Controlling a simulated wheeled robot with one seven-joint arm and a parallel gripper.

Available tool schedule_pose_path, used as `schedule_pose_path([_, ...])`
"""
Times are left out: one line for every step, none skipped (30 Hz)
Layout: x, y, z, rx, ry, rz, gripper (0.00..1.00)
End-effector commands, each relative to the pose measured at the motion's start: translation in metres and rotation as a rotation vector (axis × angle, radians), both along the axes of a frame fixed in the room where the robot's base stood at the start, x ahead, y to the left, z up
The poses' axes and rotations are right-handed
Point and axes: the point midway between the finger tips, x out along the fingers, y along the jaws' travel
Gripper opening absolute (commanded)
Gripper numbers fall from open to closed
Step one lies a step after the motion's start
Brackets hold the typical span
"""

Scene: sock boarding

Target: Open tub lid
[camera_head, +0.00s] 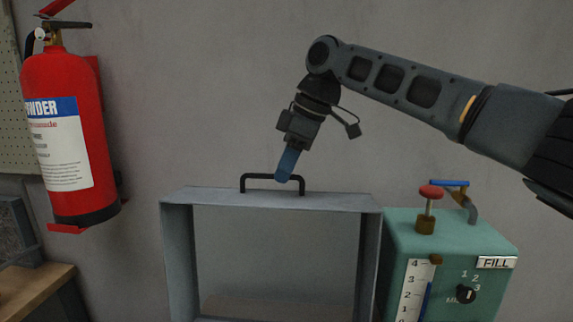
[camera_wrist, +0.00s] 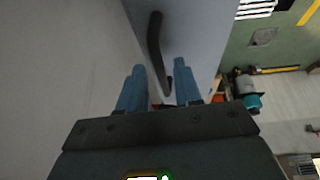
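A grey box-shaped frame with a flat grey top (camera_head: 225,198) stands in the middle of the head view, and I take that top to be the tub lid. A black bar handle (camera_head: 258,176) rises from it. My gripper (camera_head: 287,166) points down at the right part of the handle, its blue fingers overlapping the bar. In the wrist view, the handle (camera_wrist: 154,45) runs down into the gap between two parted blue fingers (camera_wrist: 160,80). Gaps show on both sides of the bar. The grey top also shows there (camera_wrist: 195,35). I cannot tell whether a finger touches the handle.
A green machine (camera_head: 445,240) stands close on the right, with a red knob (camera_head: 431,192), a blue-handled tap (camera_head: 450,184) and a FILL label. A red fire extinguisher (camera_head: 62,120) hangs on the wall at left. A wooden bench (camera_head: 25,290) is at lower left.

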Motion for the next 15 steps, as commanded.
schedule_pose_path([0.0,0.0,0.0,0.0,0.0,0.0,0.28])
schedule_pose_path([0.0,0.0,0.0001,0.0,0.0,0.0,0.26])
schedule_pose_path([0.0,0.0,0.0001,0.0,0.0,0.0,0.22])
schedule_pose_path([0.0,0.0,0.0001,0.0,0.0,0.0,0.19])
schedule_pose_path([0.0,0.0,0.0001,0.0,0.0,0.0,0.16])
schedule_pose_path([0.0,0.0,0.0001,0.0,0.0,0.0,0.12])
schedule_pose_path([0.0,0.0,0.0001,0.0,0.0,0.0,0.09])
schedule_pose_path([0.0,-0.0001,0.0002,0.0,0.0,0.0,0.07])
schedule_pose_path([0.0,-0.0001,0.0002,0.0,0.0,0.0,0.03])
schedule_pose_path([0.0,-0.0001,0.0002,0.0,0.0,0.0,0.0])
schedule_pose_path([0.0,-0.0001,0.0002,0.0,0.0,0.0,0.0])
schedule_pose_path([0.0,-0.0001,0.0002,0.0,0.0,0.0,0.0])
schedule_pose_path([0.0,-0.0001,0.0002,0.0,0.0,0.0,0.0])
schedule_pose_path([0.0,-0.0001,0.0002,0.0,0.0,0.0,0.0])
schedule_pose_path([0.0,-0.0001,0.0002,0.0,0.0,0.0,0.0])
